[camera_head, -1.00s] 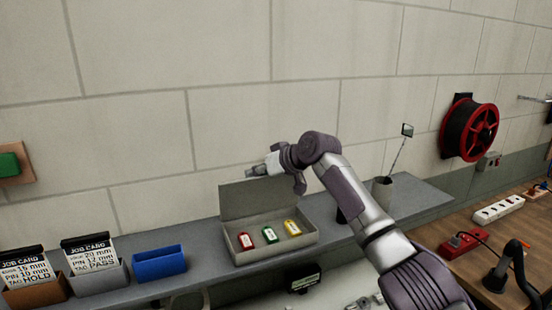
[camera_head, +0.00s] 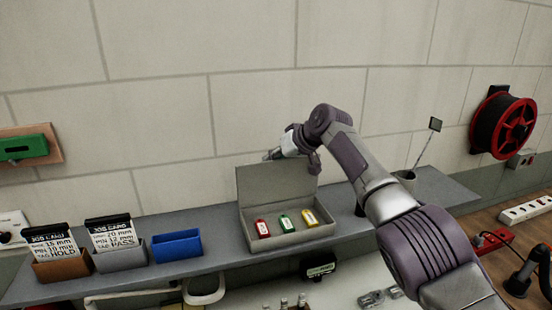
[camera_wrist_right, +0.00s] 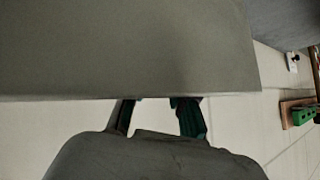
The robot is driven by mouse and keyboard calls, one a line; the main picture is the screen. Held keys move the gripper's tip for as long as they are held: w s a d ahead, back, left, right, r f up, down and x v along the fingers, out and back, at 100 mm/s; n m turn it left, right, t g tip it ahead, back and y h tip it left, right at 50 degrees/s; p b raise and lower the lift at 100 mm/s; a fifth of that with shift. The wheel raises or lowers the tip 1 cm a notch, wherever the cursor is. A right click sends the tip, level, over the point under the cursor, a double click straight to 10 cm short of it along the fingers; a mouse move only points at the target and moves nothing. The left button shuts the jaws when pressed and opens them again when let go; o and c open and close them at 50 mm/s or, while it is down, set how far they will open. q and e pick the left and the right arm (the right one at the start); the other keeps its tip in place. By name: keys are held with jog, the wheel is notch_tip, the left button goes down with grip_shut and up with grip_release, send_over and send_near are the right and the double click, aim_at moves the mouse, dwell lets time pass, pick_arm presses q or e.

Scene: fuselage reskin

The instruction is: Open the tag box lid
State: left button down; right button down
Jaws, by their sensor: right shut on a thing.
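The grey tag box (camera_head: 277,240) stands on the shelf in the head view. Its lid (camera_head: 272,185) stands raised at the back, and the inside is exposed. Red (camera_head: 262,228), green (camera_head: 286,223) and yellow (camera_head: 309,217) tags lie in the box. My right gripper (camera_head: 274,154) is at the lid's top edge, with its fingertips partly hidden behind it. In the right wrist view the lid (camera_wrist_right: 130,50) fills the upper part, and my right gripper (camera_wrist_right: 160,105) is shut on its edge. My left gripper is in neither view.
A blue bin (camera_head: 177,246) and two job card holders (camera_head: 60,265) (camera_head: 118,255) stand left of the box on the grey shelf (camera_head: 215,255). A cup with a mirror stick (camera_head: 405,178) stands to the right. The wall is close behind.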

jog(key=shift+s+d+f, duration=0.1)
jog(key=shift+s+f, duration=0.05)
jog(key=shift+f, duration=0.6)
jog(key=c, duration=1)
grip_release()
jog(key=shift+w, duration=0.25)
jog(key=shift+s+d+r, duration=0.2)
jog(key=shift+d+r, duration=0.05)
jog(key=shift+r, duration=0.4)
jog(key=v, duration=1)
jog(key=shift+s+d, duration=0.25)
jog(key=shift+d, duration=0.05)
jog(key=shift+r, duration=0.1)
